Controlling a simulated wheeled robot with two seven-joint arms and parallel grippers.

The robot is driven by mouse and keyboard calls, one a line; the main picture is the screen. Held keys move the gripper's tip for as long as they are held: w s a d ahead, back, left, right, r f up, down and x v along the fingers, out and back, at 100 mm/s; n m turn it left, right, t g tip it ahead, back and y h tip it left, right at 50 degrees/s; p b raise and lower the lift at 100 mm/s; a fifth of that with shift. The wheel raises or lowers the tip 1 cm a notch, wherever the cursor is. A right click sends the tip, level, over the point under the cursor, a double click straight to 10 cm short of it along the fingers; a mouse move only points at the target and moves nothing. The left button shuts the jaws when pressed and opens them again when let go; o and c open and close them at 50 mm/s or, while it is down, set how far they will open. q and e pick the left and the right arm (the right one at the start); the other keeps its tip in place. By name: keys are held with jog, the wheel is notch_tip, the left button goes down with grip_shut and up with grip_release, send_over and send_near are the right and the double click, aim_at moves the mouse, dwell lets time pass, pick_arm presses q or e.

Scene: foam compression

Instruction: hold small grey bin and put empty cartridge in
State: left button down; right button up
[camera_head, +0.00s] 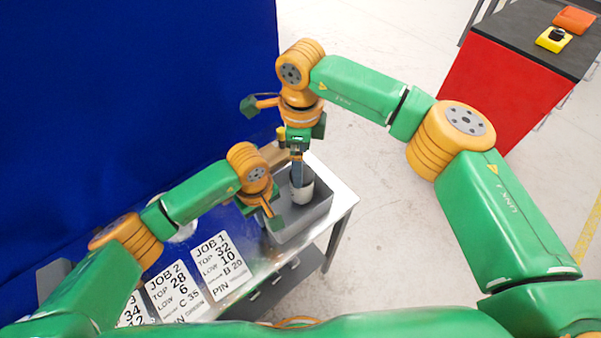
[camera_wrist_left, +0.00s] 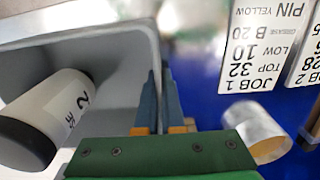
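The small grey bin (camera_head: 318,212) stands on the metal table, its wall also showing in the left wrist view (camera_wrist_left: 125,40). My left gripper (camera_head: 272,222) is at the bin's near left wall; in the left wrist view its blue fingers (camera_wrist_left: 160,95) are close together with the wall between them. A white cartridge (camera_head: 303,193) is inside the bin; in the left wrist view it (camera_wrist_left: 50,112) shows a "2" and a dark end. My right gripper (camera_head: 298,180) points down into the bin, fingers overlapping the cartridge's top. Whether they grip it is unclear.
Job cards (camera_head: 220,268) lie on the table left of the bin. A shiny cylinder (camera_wrist_left: 255,135) is outside the bin in the left wrist view. A blue panel (camera_head: 130,90) rises behind the table. A red cabinet (camera_head: 500,85) stands apart at the upper right.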

dwell(0.4)
pick_arm(q)
jog(key=c, duration=1)
grip_release()
jog(key=shift+o, duration=0.2)
